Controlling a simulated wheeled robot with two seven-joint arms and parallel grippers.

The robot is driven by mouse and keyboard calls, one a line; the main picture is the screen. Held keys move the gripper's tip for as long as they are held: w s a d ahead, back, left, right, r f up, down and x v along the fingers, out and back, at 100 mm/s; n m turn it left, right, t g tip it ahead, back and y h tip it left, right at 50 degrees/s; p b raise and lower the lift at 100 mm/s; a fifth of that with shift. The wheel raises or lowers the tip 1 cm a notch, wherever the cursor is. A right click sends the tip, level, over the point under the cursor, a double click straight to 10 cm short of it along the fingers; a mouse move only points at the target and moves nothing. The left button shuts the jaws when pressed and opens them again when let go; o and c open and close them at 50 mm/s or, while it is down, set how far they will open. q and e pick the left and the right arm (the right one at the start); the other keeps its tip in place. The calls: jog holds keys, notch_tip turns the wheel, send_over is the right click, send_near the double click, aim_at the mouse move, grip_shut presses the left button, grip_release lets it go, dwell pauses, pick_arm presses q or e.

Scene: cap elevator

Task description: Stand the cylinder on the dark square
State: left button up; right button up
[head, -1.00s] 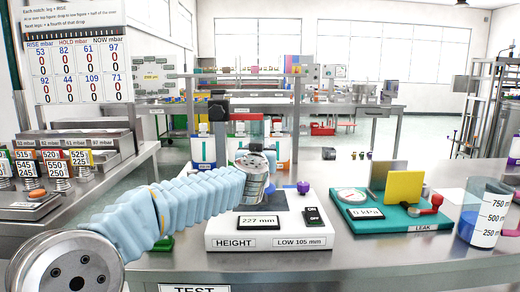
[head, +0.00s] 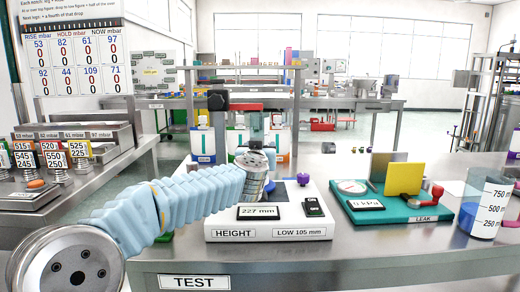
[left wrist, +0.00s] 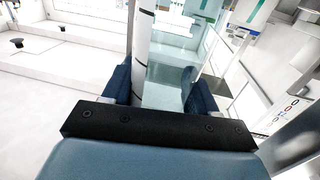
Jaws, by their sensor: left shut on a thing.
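My left gripper (left wrist: 156,88) is shut on a white cylinder with dark bands (left wrist: 143,35), which rises between its dark fingers in the left wrist view. The dark square (head: 283,196) on the gauge base (head: 222,226) is partly hidden behind the wrist. I cannot tell the gap between cylinder and square. The gauge display (head: 258,211) reads 227 mm. My right gripper is not in view.
The gauge's upright with a red part (head: 246,107) stands behind my wrist. To the right are a purple knob (head: 303,179), a green leak tester (head: 400,213) with a yellow plate (head: 404,179), and a beaker (head: 485,207). Springs and weights stand on the left bench (head: 100,178).

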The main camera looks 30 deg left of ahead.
pick_arm(q)
jog(key=shift+f+b, duration=0.3)
jog(key=shift+f, duration=0.25)
jog(key=o, duration=1.2)
jog(key=shift+c, duration=0.2)
